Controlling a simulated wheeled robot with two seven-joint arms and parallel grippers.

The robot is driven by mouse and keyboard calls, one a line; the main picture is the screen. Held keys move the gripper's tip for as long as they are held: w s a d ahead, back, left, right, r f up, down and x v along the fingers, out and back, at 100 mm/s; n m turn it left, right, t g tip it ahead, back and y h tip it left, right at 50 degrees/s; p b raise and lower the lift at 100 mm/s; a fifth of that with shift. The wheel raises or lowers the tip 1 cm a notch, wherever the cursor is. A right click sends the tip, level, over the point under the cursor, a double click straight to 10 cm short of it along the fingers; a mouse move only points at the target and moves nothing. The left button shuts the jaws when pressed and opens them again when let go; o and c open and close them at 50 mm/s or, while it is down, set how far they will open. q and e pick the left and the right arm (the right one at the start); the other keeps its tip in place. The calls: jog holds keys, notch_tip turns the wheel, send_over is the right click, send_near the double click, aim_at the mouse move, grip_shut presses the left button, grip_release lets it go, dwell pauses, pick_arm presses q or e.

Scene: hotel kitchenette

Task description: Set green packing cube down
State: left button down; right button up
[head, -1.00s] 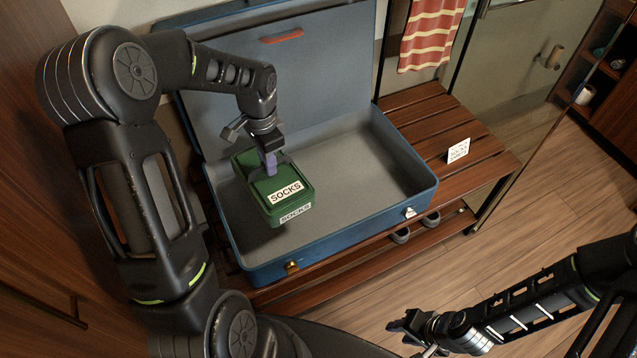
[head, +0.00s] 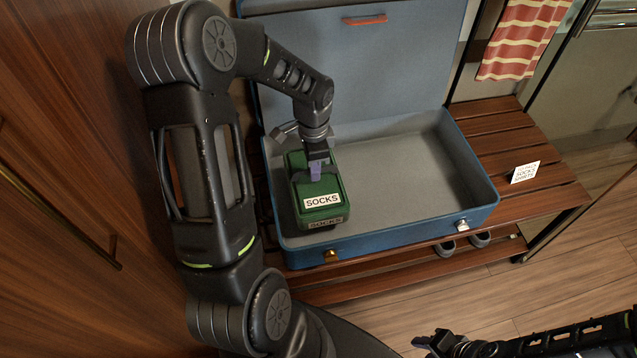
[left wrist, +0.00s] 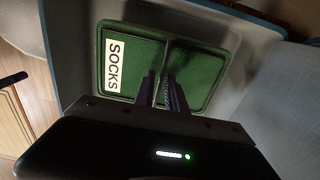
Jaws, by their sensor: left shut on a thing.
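The green packing cube (head: 296,202), labelled SOCKS, is at the left end of the open blue suitcase (head: 400,236). My left gripper (head: 316,174) is above it, shut on its top. In the left wrist view the cube (left wrist: 200,75) lies under the two fingers (left wrist: 163,90), which meet its middle strip. The cube looks roughly level. I cannot tell whether its underside touches the suitcase floor. My right gripper (head: 428,341) shows only partly at the bottom edge, away from the suitcase, and its jaws are unclear.
The suitcase stands on a slatted wooden bench (head: 520,150), its lid (head: 375,70) up at the back. The suitcase floor (head: 400,180) right of the cube is bare. A small white card (head: 525,172) stands on the bench. A striped towel (head: 525,40) hangs behind. Grey shoes (head: 445,248) sit below.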

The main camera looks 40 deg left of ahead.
pick_arm(q)
notch_tip(320, 180, down, 4)
jog(key=b, duration=0.2)
jog(key=shift+r+b, duration=0.15)
jog(key=shift+b, duration=0.25)
jog(key=c, duration=1.4)
grip_release()
jog(key=shift+o, duration=0.2)
notch_tip(320, 180, up, 12)
jog(key=p, duration=0.9)
jog(key=shift+p, duration=0.3)
